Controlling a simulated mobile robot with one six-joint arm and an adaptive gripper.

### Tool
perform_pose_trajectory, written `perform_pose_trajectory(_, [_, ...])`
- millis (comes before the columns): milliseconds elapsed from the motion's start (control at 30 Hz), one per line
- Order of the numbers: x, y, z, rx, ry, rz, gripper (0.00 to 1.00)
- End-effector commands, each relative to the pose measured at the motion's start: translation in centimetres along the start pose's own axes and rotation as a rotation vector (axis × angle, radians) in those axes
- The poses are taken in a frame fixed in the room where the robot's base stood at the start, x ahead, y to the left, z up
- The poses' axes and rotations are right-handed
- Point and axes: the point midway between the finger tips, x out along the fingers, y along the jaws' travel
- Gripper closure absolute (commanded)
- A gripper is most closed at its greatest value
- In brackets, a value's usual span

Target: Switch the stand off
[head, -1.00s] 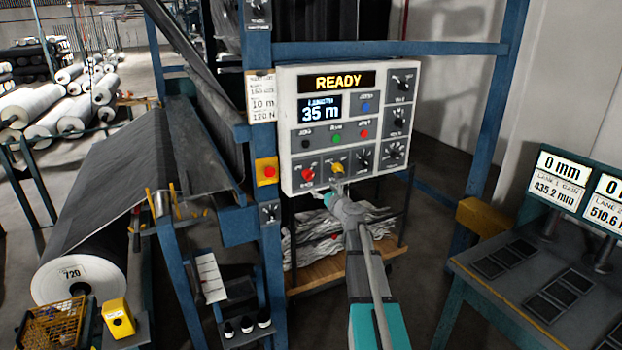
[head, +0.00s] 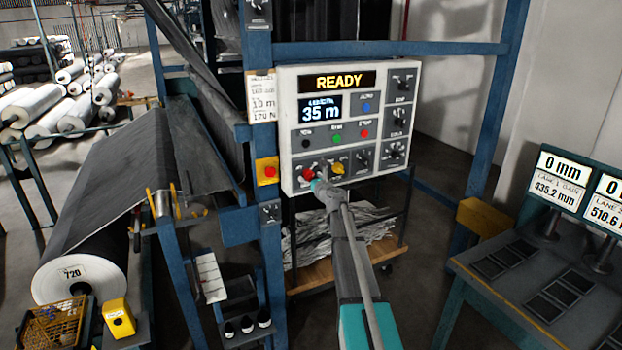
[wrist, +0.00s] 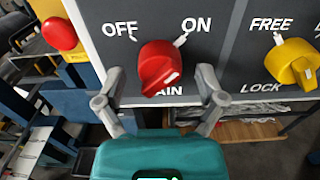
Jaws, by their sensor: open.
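The stand's white control box (head: 288,120) shows "READY" and "35 m". Its red main knob (head: 308,174) is at the lower left of the panel. In the wrist view the red knob (wrist: 158,66) sits below the OFF and ON labels, and its lower edge covers part of the "MAIN" label. I cannot tell for sure which mark the knob points to. My gripper (wrist: 160,98) is open, its fingers to the left and right of the knob with gaps on both sides; nothing is held. In the head view my gripper (head: 318,186) is just below the knob.
A yellow FREE/LOCK knob (wrist: 292,64) is right of the red knob. A red stop button (wrist: 59,34) on a yellow box is at the left. A blue post (head: 264,120) stands beside the panel.

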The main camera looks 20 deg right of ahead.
Motion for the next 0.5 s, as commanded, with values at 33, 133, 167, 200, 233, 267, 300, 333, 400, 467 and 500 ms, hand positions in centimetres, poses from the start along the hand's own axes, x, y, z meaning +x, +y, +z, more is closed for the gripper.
perform_pose_trajectory(33, [-0.02,0.00,0.00,0.000,0.000,0.000,0.11])
perform_pose_trajectory(133, [-0.03,-0.02,0.00,0.000,0.000,0.000,0.11])
perform_pose_trajectory(167, [-0.04,-0.02,0.00,0.000,0.000,0.000,0.15])
perform_pose_trajectory(200, [-0.04,-0.02,0.00,0.000,0.000,0.000,0.22])
perform_pose_trajectory(233, [-0.04,-0.02,0.00,0.000,0.000,0.000,0.28])
perform_pose_trajectory(267, [-0.04,-0.03,0.00,0.000,0.000,0.000,0.34])
perform_pose_trajectory(300, [-0.04,-0.03,0.00,0.000,0.000,0.000,0.41])
perform_pose_trajectory(333, [-0.04,-0.03,0.00,0.000,0.000,0.000,0.47])
perform_pose_trajectory(400, [-0.05,-0.04,0.00,0.000,0.000,0.000,0.60])
perform_pose_trajectory(467, [-0.05,-0.04,0.00,0.000,0.000,0.000,0.71])
perform_pose_trajectory(500, [-0.04,-0.04,0.00,0.000,0.000,0.000,0.78])
